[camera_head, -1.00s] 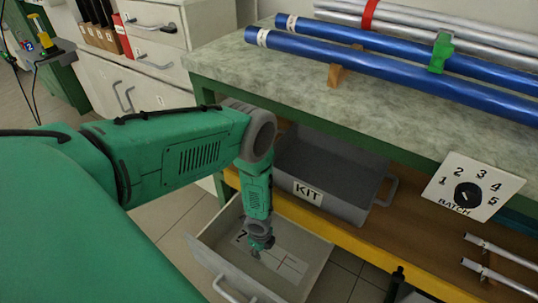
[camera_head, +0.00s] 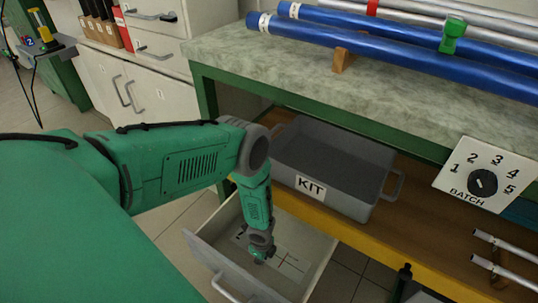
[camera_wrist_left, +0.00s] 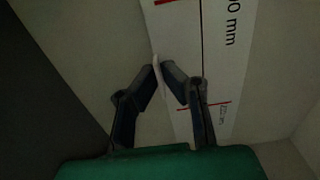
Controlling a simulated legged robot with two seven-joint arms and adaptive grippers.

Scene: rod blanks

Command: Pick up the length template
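The length template (camera_head: 290,263) is a pale strip with dark lines and red marks, lying in the open drawer (camera_head: 318,283) below the bench. In the left wrist view the template (camera_wrist_left: 215,60) shows "00 mm" and red cross lines. My left gripper (camera_head: 260,257) points down into the drawer. In its wrist view the two dark fingers (camera_wrist_left: 160,72) come close together on a thin white upright edge at the template's side. They look shut on it, though the contact is dim. Whether the template is off the drawer floor cannot be told. My right gripper is not in view.
A grey KIT bin (camera_head: 378,205) stands on the shelf just behind the drawer. The bench top (camera_head: 240,60) carries blue tubes (camera_head: 390,55) and a green clamp (camera_head: 452,35). A BATCH dial plate (camera_head: 486,174) hangs at right. The drawer walls surround my left gripper closely.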

